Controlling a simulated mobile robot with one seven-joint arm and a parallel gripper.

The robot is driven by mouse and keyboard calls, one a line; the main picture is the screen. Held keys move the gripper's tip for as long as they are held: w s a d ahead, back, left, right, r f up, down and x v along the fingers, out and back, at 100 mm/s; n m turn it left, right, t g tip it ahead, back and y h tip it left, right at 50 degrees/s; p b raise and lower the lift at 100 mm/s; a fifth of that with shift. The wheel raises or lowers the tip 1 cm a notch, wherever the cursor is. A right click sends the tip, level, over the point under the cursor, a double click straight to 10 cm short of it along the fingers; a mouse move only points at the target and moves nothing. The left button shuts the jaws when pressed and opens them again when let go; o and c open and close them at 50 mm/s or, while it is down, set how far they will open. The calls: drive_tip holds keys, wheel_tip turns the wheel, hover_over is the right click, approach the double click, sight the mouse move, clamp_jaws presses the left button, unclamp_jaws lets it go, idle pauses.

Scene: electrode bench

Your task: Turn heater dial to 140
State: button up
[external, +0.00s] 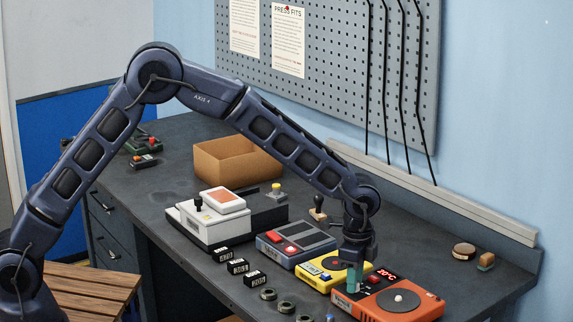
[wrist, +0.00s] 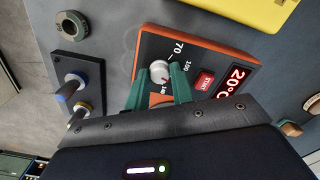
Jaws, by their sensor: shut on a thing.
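The orange heater (external: 412,301) stands at the right front of the bench, with a red-lit display reading 20°C. In the wrist view its front panel shows the display (wrist: 229,83), a red START button (wrist: 202,83) and a pale round heater dial (wrist: 158,68).
A yellow device (external: 318,271) stands close left of the heater, with a blue-grey device (external: 285,240) beyond it. Small black blocks (external: 238,267) and dark rings (external: 268,294) lie along the front. A cardboard box (external: 235,160) stands farther back.

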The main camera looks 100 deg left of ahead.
drive_tip(key=m, duration=0.4)
drive_tip(key=shift+m, duration=2.3)
drive_tip(key=o, duration=1)
drive_tip(key=shift+r, duration=0.1)
wheel_tip(320, 180, up, 11)
drive_tip(key=shift+f, duration=0.15)
